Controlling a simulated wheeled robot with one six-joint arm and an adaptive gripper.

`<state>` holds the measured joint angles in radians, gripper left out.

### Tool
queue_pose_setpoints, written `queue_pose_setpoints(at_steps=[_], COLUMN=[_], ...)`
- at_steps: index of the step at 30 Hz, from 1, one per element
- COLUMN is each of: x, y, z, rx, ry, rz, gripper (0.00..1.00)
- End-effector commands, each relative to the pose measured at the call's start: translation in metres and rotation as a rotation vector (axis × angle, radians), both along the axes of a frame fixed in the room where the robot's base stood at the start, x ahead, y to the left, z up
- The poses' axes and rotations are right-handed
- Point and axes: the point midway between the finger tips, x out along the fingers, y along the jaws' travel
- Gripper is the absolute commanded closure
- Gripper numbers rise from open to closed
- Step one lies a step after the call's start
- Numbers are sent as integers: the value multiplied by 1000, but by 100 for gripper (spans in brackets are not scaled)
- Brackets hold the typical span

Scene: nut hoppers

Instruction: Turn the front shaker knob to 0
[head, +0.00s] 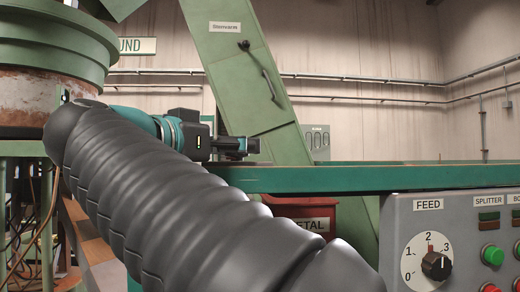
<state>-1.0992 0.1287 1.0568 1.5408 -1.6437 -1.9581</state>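A grey control panel (391,225) stands at the lower right. On it is a black knob (436,265) on a white dial marked 0, 1, 2 and 3, under the label FEED. No label reading front shaker shows in this view. My gripper (247,145) is seen from the side, left of the panel and higher in the picture, apart from the knob. Its fingers are small and dark, and their opening cannot be made out.
A green horizontal beam (370,177) runs behind the panel and my arm. A sloping green chute (235,70) rises behind my gripper. Green and red buttons (492,255) sit right of the knob. A red bin (310,214) is partly hidden below the beam. A green hopper (60,50) stands at left.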

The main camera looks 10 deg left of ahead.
Motion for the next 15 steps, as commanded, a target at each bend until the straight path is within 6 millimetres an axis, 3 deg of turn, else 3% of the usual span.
queue_pose_setpoints(at_steps=[12, 13, 15], x=[8, 8, 8], y=[-5, -5, -5], z=[0, 0, 0], rx=[1, 1, 1], ry=[-1, -1, -1], rz=[1, 1, 1], gripper=[35, 37, 55])
